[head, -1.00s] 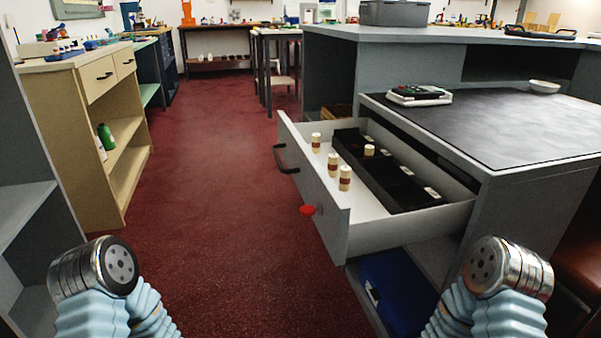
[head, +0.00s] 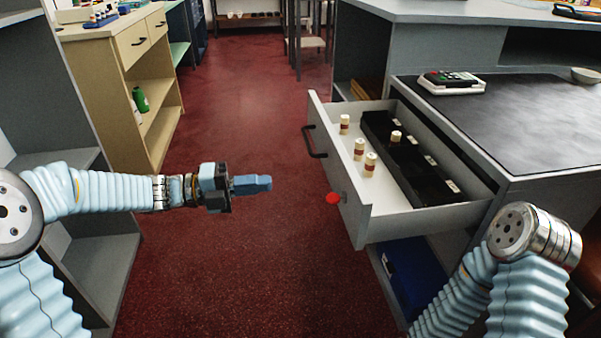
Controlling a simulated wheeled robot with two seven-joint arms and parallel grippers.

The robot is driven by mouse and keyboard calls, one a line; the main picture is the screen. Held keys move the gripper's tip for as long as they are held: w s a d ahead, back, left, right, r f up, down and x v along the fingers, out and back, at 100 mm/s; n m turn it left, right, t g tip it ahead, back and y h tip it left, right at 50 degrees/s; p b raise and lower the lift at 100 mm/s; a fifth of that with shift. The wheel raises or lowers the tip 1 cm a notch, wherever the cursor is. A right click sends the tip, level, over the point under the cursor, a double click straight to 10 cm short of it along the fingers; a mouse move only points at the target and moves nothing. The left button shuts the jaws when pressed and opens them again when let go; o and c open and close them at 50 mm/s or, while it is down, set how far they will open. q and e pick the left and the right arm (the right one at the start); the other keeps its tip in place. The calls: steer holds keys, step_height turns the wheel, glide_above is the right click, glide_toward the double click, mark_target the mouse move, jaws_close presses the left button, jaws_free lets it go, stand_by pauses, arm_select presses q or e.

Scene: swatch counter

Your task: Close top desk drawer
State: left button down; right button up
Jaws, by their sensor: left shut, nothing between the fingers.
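The top desk drawer (head: 364,215) is pulled open from the desk (head: 520,200) on the right. Its grey front carries a dark curved handle (head: 313,143) and a red round knob or tag (head: 333,198). Inside are several small cream cylinders with red bands (head: 370,164) and a black divided tray (head: 415,175). My left gripper (head: 262,184) is shut and empty, pointing right over the floor. It is apart from the drawer, to the left of its front. My right arm shows at the lower right, but its gripper is not in view.
A blue bin (head: 412,272) sits on the shelf under the drawer. The dark desk top holds a card-reader-like device (head: 452,82) and a small bowl (head: 586,75). A beige cabinet (head: 95,75) stands at the left. Red floor (head: 245,110) is clear between.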

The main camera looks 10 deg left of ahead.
mark_target(339, 177)
arm_select(q)
steer(key=p+x, duration=0.1)
steer(key=x, duration=1.2)
steer(key=shift+w+d+f, duration=0.1)
steer(key=shift+d, duration=0.15)
steer(key=shift+w+d+b, duration=0.1)
steer(key=shift+d+b, duration=0.2)
steer(key=shift+d, duration=0.15)
steer(key=b+x, duration=0.2)
steer(key=x, duration=0.9)
steer(key=shift+d+f+b, duration=0.15)
steer(key=shift+b, duration=0.25)
steer(key=x, duration=0.6)
steer(key=p+x, duration=0.1)
steer(key=x, duration=0.5)
steer(key=shift+w+d+r, duration=0.15)
steer(key=shift+d+r, duration=0.05)
steer(key=shift+d, duration=0.1)
steer(key=shift+w+d, duration=0.2)
steer(key=shift+d, duration=0.4)
steer(key=shift+d+r+p, duration=0.1)
steer(key=shift+p, duration=0.2)
steer(key=shift+d+r, duration=0.1)
steer(key=shift+r, duration=0.05)
